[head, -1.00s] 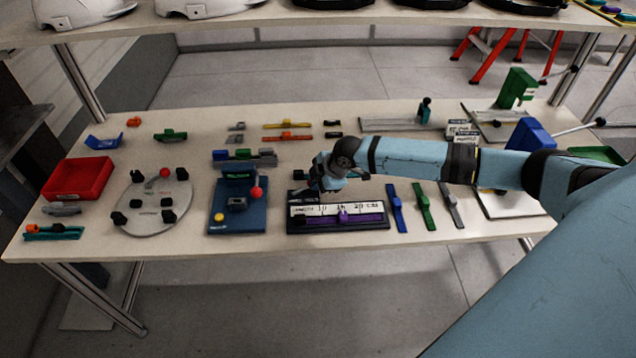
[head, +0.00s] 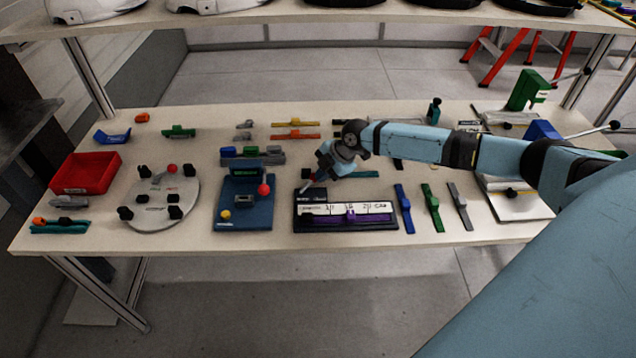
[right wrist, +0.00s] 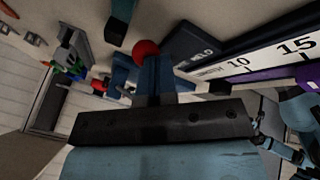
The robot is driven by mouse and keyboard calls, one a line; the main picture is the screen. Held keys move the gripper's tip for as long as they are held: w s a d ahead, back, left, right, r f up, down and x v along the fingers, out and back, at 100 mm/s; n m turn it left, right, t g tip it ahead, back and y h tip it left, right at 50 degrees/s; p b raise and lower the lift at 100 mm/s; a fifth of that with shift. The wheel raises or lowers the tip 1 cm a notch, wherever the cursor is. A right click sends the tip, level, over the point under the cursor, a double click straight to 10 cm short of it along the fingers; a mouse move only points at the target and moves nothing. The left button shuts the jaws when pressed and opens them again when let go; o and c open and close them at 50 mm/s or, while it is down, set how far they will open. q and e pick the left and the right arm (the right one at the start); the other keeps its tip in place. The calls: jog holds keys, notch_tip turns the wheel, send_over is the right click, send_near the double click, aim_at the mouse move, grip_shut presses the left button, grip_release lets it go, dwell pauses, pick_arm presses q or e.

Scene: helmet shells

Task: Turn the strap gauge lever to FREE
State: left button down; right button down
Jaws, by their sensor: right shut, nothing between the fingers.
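The strap gauge (head: 300,222) is a black base with a white printed scale near the table's front edge, with a purple strap (head: 350,217) lying along it. In the right wrist view the scale (right wrist: 270,58) shows 10 and 15, and a dark block (right wrist: 195,45) with white lettering sits at its end. My left gripper is out of view.
A blue fixture (head: 243,212) with a red ball (head: 264,190) stands close left of the gripper. Farther left are a round grey plate (head: 163,208) and a red bin (head: 85,174). Blue, green and grey straps (head: 432,208) lie right of the gauge.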

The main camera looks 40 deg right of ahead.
jog(key=shift+w+f+b, duration=0.15)
jog(key=shift+w+b, duration=0.2)
jog(key=shift+w, duration=0.25)
jog(key=shift+w+b, duration=0.3)
jog(key=n, duration=0.1)
jog(key=w+n+g+b, duration=0.1)
jog(key=shift+w+a+n+y+b, duration=0.2)
jog(key=shift+w+n+y+b, duration=0.1)
jog(key=shift+y, duration=0.1)
jog(key=shift+w+a, duration=0.25)
jog(key=shift+w, duration=0.15)
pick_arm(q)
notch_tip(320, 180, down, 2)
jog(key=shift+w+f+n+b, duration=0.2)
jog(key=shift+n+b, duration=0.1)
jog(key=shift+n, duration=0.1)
pick_arm(e)
jog(key=shift+w, duration=0.15)
jog(key=shift+w+a, duration=0.15)
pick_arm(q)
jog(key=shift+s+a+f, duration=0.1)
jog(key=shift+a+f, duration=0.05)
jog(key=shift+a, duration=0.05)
pick_arm(e)
jog(key=shift+r, duration=0.25)
